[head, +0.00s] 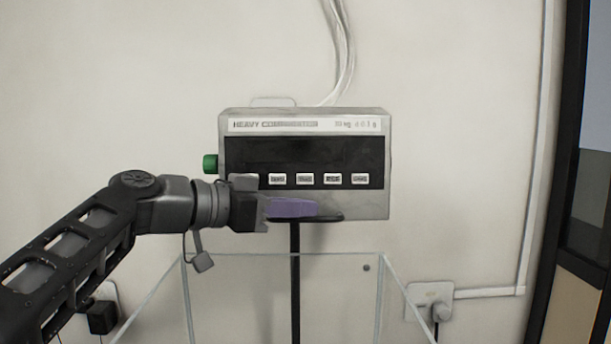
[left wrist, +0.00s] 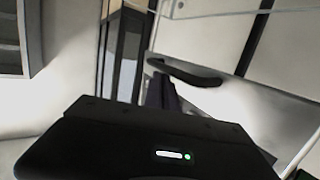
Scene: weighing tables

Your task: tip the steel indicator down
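The steel indicator (head: 305,120) is a grey box with a dark display and a row of white buttons, on a black post in front of the wall. It faces me and looks about upright. A black bar (head: 333,217) runs along its lower edge; it also shows in the left wrist view (left wrist: 195,77). My left gripper (head: 292,207) is at the indicator's lower front, its purple fingers overlapping the bar. In the left wrist view the fingers (left wrist: 162,92) look close together. Contact with the bar cannot be told. My right gripper is not in view.
A green knob (head: 210,164) sits on the indicator's left side. Clear panels with pale edges (head: 290,253) stand below, around the post. Cables (head: 343,50) run up behind. A wall socket (head: 430,293) and a dark frame are at the right.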

